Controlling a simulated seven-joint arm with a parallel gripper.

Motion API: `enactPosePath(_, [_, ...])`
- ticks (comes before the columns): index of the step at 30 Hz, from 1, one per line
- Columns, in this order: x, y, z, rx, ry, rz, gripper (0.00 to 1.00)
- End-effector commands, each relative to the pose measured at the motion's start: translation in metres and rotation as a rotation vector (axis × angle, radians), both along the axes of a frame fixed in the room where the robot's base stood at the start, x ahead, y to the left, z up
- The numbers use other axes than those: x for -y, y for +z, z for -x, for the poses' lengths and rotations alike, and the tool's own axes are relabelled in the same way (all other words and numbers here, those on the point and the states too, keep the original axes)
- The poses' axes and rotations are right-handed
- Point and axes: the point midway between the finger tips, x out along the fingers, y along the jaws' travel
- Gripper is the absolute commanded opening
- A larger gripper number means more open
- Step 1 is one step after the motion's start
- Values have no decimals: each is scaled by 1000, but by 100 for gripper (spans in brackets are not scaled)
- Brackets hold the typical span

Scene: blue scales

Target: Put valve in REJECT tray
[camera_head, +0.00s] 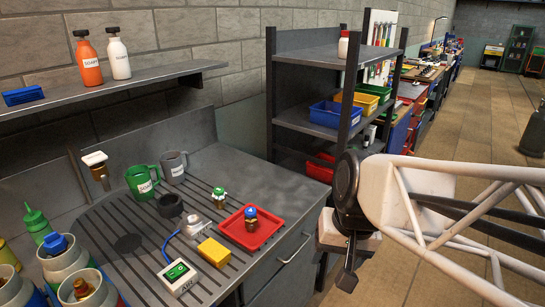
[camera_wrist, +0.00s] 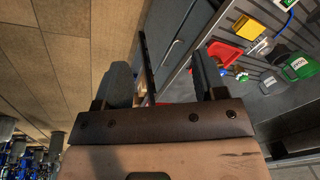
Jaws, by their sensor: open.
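A red tray (camera_head: 268,236) lies near the front right edge of the grey bench; no REJECT label is readable. A brass valve with a blue top (camera_head: 251,216) stands in it. A second valve with a green and white top (camera_head: 219,196) stands on the ribbed surface behind the tray. My gripper (camera_head: 348,270) is to the right of the bench, beyond its edge and apart from both valves. In the wrist view my gripper (camera_wrist: 161,78) has its fingers wide apart with nothing held between them. The red tray (camera_wrist: 219,49) shows beyond the right finger there.
A yellow block (camera_head: 214,252), a green-button box (camera_head: 178,276), green mug (camera_head: 142,181) and grey mug (camera_head: 174,166) stand on the bench. White round containers (camera_head: 65,259) crowd the lower left. A shelf rack (camera_head: 308,127) rises behind my gripper. Open floor lies right.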

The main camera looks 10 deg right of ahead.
Motion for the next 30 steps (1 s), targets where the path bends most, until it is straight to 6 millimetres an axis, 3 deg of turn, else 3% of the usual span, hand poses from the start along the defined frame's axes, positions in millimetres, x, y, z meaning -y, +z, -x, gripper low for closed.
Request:
enactPosePath(3, [9,6,17,47,84,88,65])
enactPosePath(9, [19,11,29,87,160,172,65])
enactPosePath(30, [20,12,31,90,170,184,65])
